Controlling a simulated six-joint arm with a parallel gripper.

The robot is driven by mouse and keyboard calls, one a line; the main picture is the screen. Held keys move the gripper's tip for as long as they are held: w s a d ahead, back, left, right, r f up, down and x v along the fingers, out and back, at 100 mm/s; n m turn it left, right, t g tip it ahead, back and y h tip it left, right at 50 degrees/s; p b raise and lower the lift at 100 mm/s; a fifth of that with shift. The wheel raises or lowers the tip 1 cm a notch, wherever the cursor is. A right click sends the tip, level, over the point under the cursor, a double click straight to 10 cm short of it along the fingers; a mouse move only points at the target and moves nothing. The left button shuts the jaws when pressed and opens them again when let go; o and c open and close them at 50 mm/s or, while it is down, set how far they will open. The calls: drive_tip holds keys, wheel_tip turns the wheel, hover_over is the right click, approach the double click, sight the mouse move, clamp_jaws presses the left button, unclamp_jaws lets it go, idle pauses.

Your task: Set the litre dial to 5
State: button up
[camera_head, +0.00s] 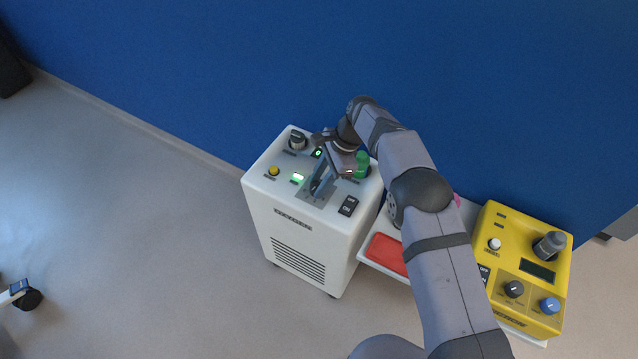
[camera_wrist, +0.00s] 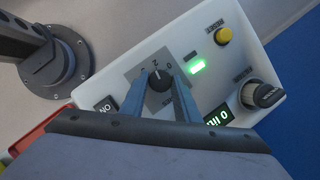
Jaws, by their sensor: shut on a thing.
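The litre dial (camera_wrist: 160,87) is a black round knob on a square grey plate, marked with digits including 0 and 2, on top of a white machine (camera_head: 304,236). My gripper (camera_wrist: 160,97) is shut on the dial, one blue-grey finger on each side of it. In the head view my gripper (camera_head: 318,187) comes down over the grey plate and hides most of the dial. A small green display (camera_wrist: 220,117) beside it reads 0. I cannot tell the pointer's exact mark.
The white top also carries a yellow reset button (camera_wrist: 223,36), a lit green lamp (camera_wrist: 197,67), another dark knob (camera_head: 298,141) and an on/off switch (camera_head: 348,206). To the right are a red tray (camera_head: 387,253) and a yellow device (camera_head: 530,276). A blue wall stands behind.

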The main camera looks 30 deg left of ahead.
drive_tip(key=shift+n, duration=0.5)
drive_tip(key=o, duration=1)
drive_tip(key=shift+o, duration=0.2)
drive_tip(key=v, duration=0.7)
drive_tip(key=shift+w+r, duration=0.15)
